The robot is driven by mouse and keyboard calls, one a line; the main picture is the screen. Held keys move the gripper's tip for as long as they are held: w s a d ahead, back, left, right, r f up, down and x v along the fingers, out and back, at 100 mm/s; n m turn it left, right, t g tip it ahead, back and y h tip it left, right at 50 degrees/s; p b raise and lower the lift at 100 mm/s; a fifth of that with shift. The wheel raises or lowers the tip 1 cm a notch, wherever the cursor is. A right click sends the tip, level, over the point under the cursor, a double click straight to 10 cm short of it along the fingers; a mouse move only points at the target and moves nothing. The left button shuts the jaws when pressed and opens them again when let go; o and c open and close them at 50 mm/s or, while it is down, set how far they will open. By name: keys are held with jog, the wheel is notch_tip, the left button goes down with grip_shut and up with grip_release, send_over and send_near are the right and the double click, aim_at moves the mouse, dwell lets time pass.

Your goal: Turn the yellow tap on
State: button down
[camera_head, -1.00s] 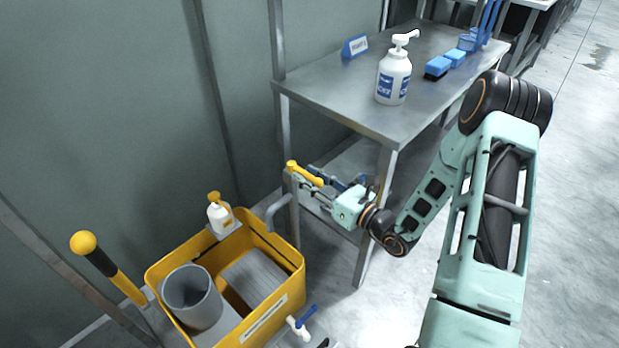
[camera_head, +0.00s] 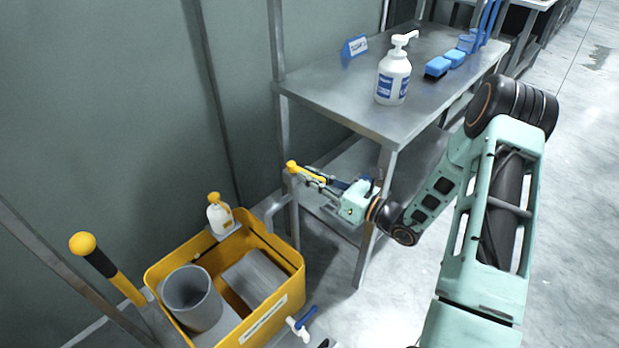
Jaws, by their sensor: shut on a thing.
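The yellow tap (camera_head: 293,168) stands at the left end of the steel table's lower part, above the far right corner of the yellow tub. Its lever points right, toward my arm. My gripper (camera_head: 318,180) reaches in from the right and is shut on the tap's lever. The fingers partly cover the lever, and its far end is hard to see. A grey curved spout (camera_head: 277,207) bends down below the tap toward the tub's rim.
A yellow tub (camera_head: 296,267) holds a grey cup (camera_head: 190,296); a small bottle (camera_head: 219,214) stands at its back edge. A blue-handled tap (camera_head: 302,322) is at the front. The steel table (camera_head: 345,95) carries a white pump bottle (camera_head: 393,78) and blue brushes (camera_head: 440,66).

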jog(key=shift+w+d+n+g+y+b, duration=0.15)
jog(key=shift+w+n+g+y, duration=0.2)
jog(key=shift+n+g, duration=0.3)
jog(key=shift+w+d+n+g+y+b, duration=0.2)
jog(key=shift+n+g+y, duration=0.25)
jog(key=shift+g, duration=0.3)
jog(key=shift+w+d+n+g+y+b, duration=0.1)
jog(key=shift+w+n+g+y, duration=0.3)
jog(key=shift+g, duration=0.3)
jog(key=shift+s, duration=0.1)
jog(key=c, duration=1.9)
grip_release()
jog(key=shift+s+d, duration=0.1)
jog(key=v, duration=1.1)
jog(key=shift+d, duration=0.4)
jog(key=shift+s, duration=0.1)
jog(key=shift+c, duration=0.6)
